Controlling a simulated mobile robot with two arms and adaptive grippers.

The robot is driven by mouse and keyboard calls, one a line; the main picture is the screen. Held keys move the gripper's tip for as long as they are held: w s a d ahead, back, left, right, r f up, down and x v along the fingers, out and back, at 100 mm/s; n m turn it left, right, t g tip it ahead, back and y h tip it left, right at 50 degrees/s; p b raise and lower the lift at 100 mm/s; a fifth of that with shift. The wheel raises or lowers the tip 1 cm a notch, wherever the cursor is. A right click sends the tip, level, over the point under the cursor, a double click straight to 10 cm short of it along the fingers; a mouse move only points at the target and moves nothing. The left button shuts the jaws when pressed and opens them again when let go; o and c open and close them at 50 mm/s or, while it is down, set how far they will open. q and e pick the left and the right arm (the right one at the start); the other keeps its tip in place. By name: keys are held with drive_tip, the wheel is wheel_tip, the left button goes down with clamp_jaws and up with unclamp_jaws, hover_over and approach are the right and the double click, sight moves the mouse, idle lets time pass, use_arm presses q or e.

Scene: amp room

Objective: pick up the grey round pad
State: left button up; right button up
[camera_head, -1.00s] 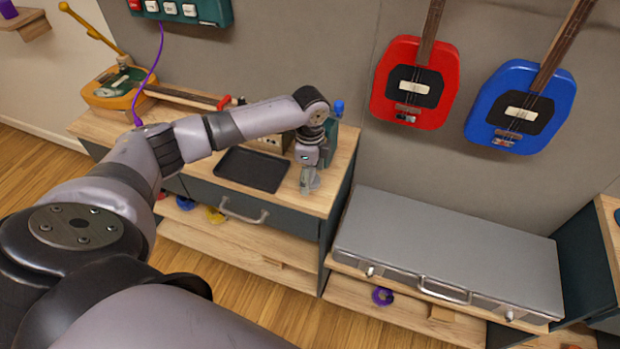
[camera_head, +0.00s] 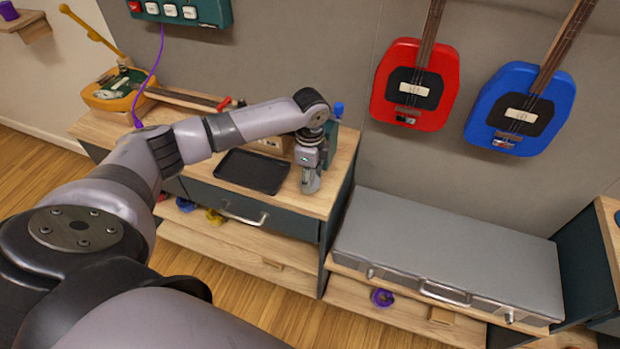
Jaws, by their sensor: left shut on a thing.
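My left gripper (camera_head: 311,184) points down at the right end of the wooden bench top, just right of the black tray. It is shut on the grey round pad, which is small here and mostly hidden by the fingers. The fingertips are at or just above the bench top; I cannot tell whether they touch it. My right gripper is not in view.
The black tray (camera_head: 252,171) lies on the wooden bench top (camera_head: 318,204). A yellow guitar (camera_head: 115,90) lies at the bench's left end. A grey case (camera_head: 450,250) stands on the right. Red (camera_head: 414,88) and blue (camera_head: 520,108) guitars hang on the wall.

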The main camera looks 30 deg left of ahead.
use_arm(q)
wheel_tip(320, 180, up, 20)
drive_tip(key=b, duration=0.1)
drive_tip(key=shift+b, duration=0.3)
